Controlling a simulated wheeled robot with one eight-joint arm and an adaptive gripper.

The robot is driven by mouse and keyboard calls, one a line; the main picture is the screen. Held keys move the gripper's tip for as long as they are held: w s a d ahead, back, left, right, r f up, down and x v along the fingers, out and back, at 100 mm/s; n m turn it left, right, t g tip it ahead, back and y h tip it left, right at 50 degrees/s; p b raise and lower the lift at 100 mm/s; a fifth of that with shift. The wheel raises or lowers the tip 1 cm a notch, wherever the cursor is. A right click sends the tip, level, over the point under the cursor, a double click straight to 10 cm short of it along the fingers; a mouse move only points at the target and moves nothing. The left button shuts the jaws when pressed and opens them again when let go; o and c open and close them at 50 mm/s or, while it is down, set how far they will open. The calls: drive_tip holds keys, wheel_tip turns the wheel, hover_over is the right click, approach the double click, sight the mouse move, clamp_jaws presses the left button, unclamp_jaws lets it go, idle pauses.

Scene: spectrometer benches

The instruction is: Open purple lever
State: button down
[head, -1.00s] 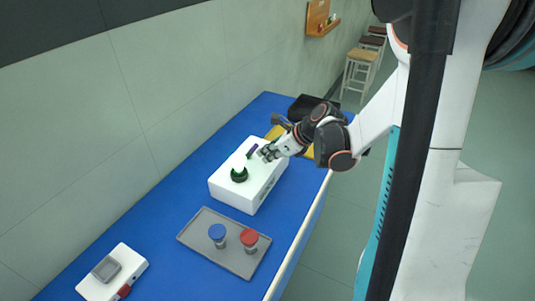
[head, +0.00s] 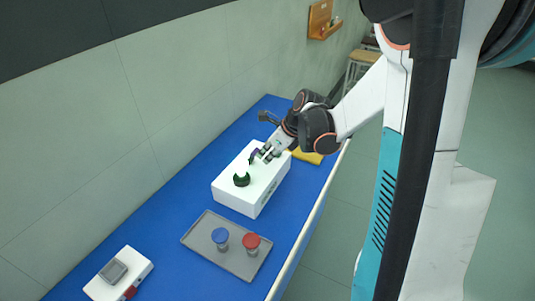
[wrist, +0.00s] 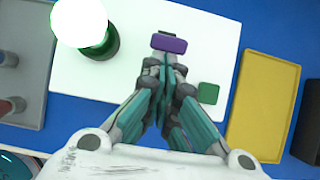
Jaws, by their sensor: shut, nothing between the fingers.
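The purple lever (wrist: 169,44) is on top of the white box (wrist: 215,35), towards its far side in the wrist view. In the head view the lever (head: 253,155) is a small dark purple piece, partly hidden by my gripper. My gripper (wrist: 166,62) is shut and empty, with its fingertips pointing at the near edge of the lever. Whether they touch it cannot be told. In the head view my gripper (head: 262,155) is low over the far part of the box (head: 234,197).
A dark green round holder (head: 241,179) stands on the box; a white disc covers part of it in the wrist view. A grey tray (head: 200,238) holds blue-capped (head: 220,237) and red-capped (head: 251,243) jars. A yellow tray (wrist: 262,100) lies right of the box. A white device (head: 118,275) sits front left.

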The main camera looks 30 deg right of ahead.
sight(256, 152)
drive_tip(key=shift+w+a+r+g+h+p, duration=0.5)
drive_tip(key=shift+w+r+g+h+p, duration=0.25)
drive_tip(key=shift+g+p, duration=0.25)
drive_tip(key=shift+w+a+r+g+h+p, duration=0.25)
drive_tip(key=shift+w+g+h, duration=0.1)
drive_tip(key=shift+g, duration=0.25)
drive_tip(key=shift+w+a+r+g+h+p, duration=0.2)
drive_tip(key=shift+w+g+h, duration=0.1)
drive_tip(key=shift+g, duration=0.3)
drive_tip(key=shift+w+a+r, duration=0.15)
drive_tip(key=shift+w+a, duration=0.15)
drive_tip(key=shift+w, duration=0.15)
drive_tip(key=shift+w+a, duration=0.45)
drive_tip(key=shift+w, duration=0.25)
drive_tip(key=shift+w, duration=0.1)
drive_tip(key=shift+r, duration=0.1)
drive_tip(key=shift+r+p, duration=0.7)
drive_tip(key=shift+r, duration=0.05)
